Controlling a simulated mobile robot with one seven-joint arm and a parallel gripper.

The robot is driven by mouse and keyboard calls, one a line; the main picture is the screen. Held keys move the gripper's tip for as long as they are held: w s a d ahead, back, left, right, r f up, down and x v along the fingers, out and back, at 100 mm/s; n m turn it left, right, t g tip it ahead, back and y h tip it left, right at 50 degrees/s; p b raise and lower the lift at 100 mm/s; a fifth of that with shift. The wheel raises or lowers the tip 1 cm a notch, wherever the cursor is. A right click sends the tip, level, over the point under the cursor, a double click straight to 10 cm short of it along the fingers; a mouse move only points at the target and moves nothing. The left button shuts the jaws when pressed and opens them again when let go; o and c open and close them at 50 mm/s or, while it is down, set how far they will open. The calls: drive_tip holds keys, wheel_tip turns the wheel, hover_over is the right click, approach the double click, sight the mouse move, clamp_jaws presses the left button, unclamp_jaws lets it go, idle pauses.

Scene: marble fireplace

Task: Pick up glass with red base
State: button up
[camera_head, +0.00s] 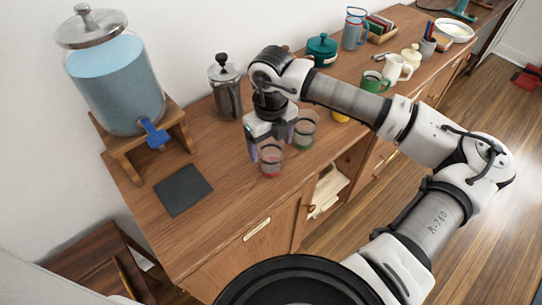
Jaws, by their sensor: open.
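A clear glass with a red base (270,162) stands upright on the wooden counter near its front edge. A second clear glass with a green base (303,132) stands just behind it to the right. My gripper (268,150) points down from above, open. One fingertip is at the left of the red-based glass and the other is near the gap between the two glasses. I cannot tell whether the fingers touch the glass or stand behind it.
A French press (226,92) stands behind my gripper. A water dispenser (118,85) on a wooden stand and a dark square mat (183,190) are at the left. A green mug (374,82) and white pitcher (396,70) stand farther right.

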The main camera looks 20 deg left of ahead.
sight(271, 152)
drive_tip(key=shift+f+p, duration=0.3)
drive_tip(key=shift+f, duration=1.2)
drive_tip(key=shift+c, duration=0.3)
drive_tip(key=c, duration=1.1)
drive_tip(key=shift+r, duration=0.1)
wheel_tip(271, 152, up, 20)
drive_tip(key=b, duration=0.4)
drive_tip(key=shift+s, duration=0.15)
